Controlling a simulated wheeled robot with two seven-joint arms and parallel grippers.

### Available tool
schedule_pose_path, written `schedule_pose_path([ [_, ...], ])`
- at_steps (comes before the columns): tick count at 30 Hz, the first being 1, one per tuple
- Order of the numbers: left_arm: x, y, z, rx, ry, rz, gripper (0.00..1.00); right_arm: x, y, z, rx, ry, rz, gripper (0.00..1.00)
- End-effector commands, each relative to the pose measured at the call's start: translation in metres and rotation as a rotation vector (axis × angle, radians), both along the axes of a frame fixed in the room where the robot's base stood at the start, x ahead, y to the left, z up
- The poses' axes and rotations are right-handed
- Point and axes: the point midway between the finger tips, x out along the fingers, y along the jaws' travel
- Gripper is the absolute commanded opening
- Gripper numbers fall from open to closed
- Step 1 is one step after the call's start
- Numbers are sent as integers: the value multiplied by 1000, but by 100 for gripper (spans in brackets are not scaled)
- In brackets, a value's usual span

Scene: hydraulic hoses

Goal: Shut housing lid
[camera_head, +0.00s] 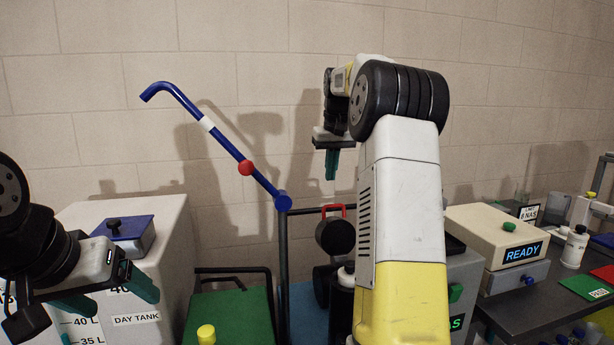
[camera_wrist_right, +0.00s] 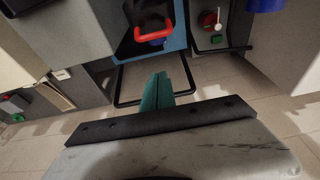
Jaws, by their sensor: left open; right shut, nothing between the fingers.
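A black round part with a red handle, which looks like the housing lid (camera_head: 336,237), stands beside a dark post in the middle of the head view. Its lower surroundings are partly hidden by my right arm. In the right wrist view a red handle (camera_wrist_right: 155,34) shows on a dark body over a blue surface. My right gripper (camera_head: 331,168) is shut and empty, above the lid and apart from it. Its green fingers (camera_wrist_right: 165,90) point toward the handle side in the wrist view. My left gripper (camera_head: 108,292) is open and empty at the lower left, near the day tank.
A blue pipe arm (camera_head: 225,142) with a red knob slants above the post. The white day tank (camera_head: 165,260) stands left, a green-topped cart (camera_head: 230,315) beside it. A beige READY device (camera_head: 495,235) and bottles stand on the dark bench at right. The wall is behind.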

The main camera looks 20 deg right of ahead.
Motion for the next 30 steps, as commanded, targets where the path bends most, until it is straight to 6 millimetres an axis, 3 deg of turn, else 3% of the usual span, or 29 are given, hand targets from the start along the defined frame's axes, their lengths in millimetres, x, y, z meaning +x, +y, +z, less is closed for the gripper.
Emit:
schedule_pose_path([
  [11,0,0,0,0,0,0,78,18,-1,-80,1,5,0,0],
  [18,0,0,0,0,-1,0,78,-15,1,-71,0,1,0,0],
  [30,0,0,0,0,0,0,78,-22,2,-71,0,0,0,0],
])
